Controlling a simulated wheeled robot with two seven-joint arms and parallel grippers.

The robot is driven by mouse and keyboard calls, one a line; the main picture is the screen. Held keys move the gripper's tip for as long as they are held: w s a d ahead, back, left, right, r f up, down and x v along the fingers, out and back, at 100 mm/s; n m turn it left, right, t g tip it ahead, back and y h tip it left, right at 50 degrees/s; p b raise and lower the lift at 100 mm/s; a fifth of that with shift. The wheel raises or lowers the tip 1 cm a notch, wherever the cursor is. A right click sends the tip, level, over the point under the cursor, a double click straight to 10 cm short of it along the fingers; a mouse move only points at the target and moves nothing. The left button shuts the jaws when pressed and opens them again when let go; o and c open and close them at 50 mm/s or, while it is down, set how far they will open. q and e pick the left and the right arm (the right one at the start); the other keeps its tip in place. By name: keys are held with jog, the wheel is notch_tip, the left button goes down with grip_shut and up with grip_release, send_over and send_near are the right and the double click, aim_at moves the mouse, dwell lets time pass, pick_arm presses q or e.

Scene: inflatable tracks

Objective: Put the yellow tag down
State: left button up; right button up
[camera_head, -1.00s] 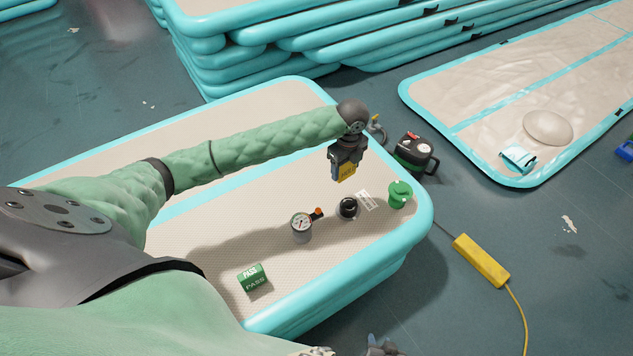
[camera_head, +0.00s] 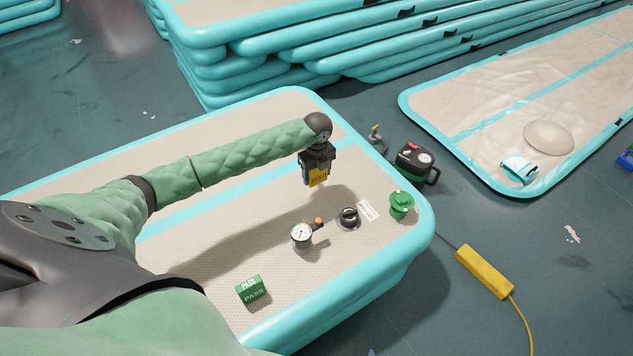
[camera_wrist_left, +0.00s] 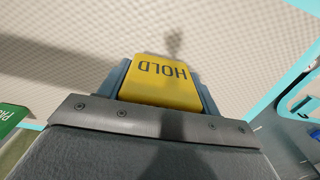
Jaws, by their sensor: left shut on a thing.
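The yellow tag (camera_head: 318,177), marked HOLD, is held between the fingers of my left gripper (camera_head: 317,170). In the left wrist view the tag (camera_wrist_left: 160,82) fills the space between the two fingertips, with the pale mat surface behind it. The gripper points down and holds the tag above the inflatable track (camera_head: 290,196), with a shadow on the surface below. A green PASS tag (camera_head: 250,290) lies on the track near its front edge. My right gripper does not show.
A pressure gauge (camera_head: 302,235), a black-topped knob (camera_head: 348,218), a white label (camera_head: 368,210) and a green valve cap (camera_head: 401,205) are on the track's right part. A black pump (camera_head: 414,165) stands on the floor beyond. The track's left part is clear.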

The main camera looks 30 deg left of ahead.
aim_at(316, 181)
pick_arm(q)
jog(key=shift+a+f, duration=0.1)
jog(key=shift+f, duration=1.4)
jog(key=shift+f+b, duration=0.3)
jog(key=shift+f, duration=0.25)
jog(key=o, duration=1)
jog(key=shift+f, duration=0.1)
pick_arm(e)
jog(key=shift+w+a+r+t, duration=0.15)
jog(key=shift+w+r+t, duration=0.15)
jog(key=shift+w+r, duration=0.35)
